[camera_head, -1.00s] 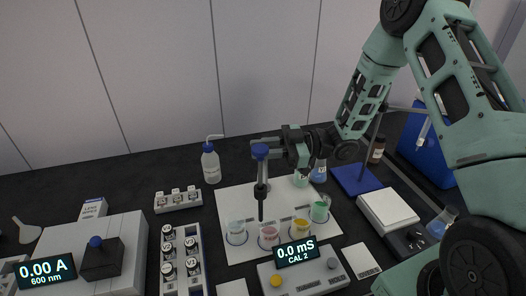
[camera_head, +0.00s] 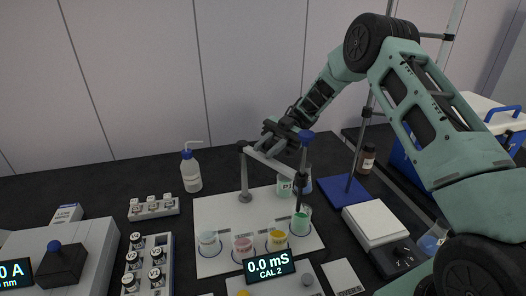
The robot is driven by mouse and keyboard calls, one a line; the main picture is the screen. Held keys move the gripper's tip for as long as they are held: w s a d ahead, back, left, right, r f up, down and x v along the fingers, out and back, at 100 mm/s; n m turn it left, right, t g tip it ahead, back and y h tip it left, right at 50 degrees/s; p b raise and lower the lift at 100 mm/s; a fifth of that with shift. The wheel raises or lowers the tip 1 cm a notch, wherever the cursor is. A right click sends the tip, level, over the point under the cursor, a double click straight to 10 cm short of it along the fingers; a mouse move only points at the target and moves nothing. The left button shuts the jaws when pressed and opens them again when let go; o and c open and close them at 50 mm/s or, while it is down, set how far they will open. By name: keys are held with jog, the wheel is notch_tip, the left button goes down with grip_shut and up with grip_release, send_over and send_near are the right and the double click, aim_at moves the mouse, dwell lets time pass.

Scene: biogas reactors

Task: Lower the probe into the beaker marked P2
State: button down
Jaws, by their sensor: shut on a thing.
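My gripper (camera_head: 289,132) is shut on the upper part of the probe, beside its blue cap (camera_head: 306,137). The dark probe (camera_head: 301,190) hangs nearly upright, its tip at the rim of the green-liquid beaker (camera_head: 302,222). I cannot tell whether the tip is inside the beaker or above it. A white bar (camera_head: 272,163) runs from a grey post (camera_head: 245,178) to the probe's collar. Pale blue (camera_head: 208,243), pink (camera_head: 243,246) and yellow (camera_head: 277,240) beakers stand in the front row. A labelled beaker (camera_head: 286,187) stands behind; its mark is too small to read surely, and the other marks are unreadable.
The meter (camera_head: 270,268) reads 0.0 mS, CAL 2, in front of the white mat (camera_head: 215,212). A wash bottle (camera_head: 191,171) stands at left. A blue stand base (camera_head: 347,191), brown bottle (camera_head: 367,159) and white-topped device (camera_head: 375,222) are at right.

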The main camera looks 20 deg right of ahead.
jog(key=shift+w+d+n+g+h, duration=0.3)
jog(key=shift+d+n+g+h, duration=0.25)
jog(key=shift+n+g+h, duration=0.35)
jog(key=c, duration=1.3)
grip_release()
jog(key=shift+r, duration=0.15)
notch_tip(320, 180, up, 10)
jog(key=shift+f, duration=0.15)
